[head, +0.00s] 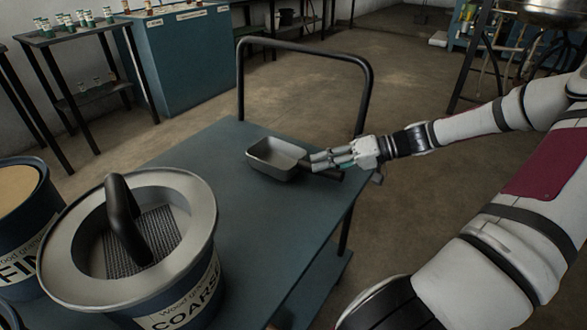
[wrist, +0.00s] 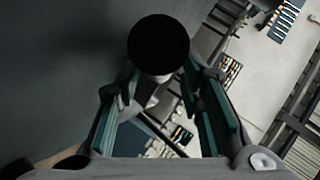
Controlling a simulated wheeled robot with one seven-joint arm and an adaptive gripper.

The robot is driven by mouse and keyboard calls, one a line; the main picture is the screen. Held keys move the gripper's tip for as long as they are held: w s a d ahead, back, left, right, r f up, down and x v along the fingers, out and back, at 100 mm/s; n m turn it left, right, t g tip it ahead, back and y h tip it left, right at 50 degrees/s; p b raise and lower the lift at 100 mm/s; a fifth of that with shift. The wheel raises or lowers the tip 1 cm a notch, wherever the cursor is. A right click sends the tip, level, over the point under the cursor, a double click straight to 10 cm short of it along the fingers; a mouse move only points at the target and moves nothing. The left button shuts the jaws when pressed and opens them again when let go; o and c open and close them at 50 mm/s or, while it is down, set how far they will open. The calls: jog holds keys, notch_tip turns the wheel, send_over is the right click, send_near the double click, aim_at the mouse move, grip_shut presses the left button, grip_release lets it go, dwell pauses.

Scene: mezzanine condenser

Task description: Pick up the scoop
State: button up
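The scoop is a grey metal pan (head: 277,159) with a dark round handle (head: 328,173). It is on the blue-grey cart top, its handle pointing right. My gripper (head: 322,158) is at the handle, its fingers pointing left toward the pan. In the wrist view the handle's round black end (wrist: 158,45) faces the camera. It hides parts of the fingertips. My two teal-padded fingers (wrist: 160,85) stand apart with a gap between them. No firm grip on the handle shows, and contact is hard to judge.
The cart top (head: 215,150) has a dark push rail (head: 305,47) at its far end. A drum marked COARSE (head: 180,295) with a mesh lid and black handle stands at the front left. Another drum (head: 20,225) is beside it. Shelves and a blue cabinet (head: 185,60) stand behind.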

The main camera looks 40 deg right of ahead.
jog(key=shift+b+x, duration=0.5)
jog(key=shift+x, duration=1.1)
grip_shut()
jog(key=shift+d, duration=0.1)
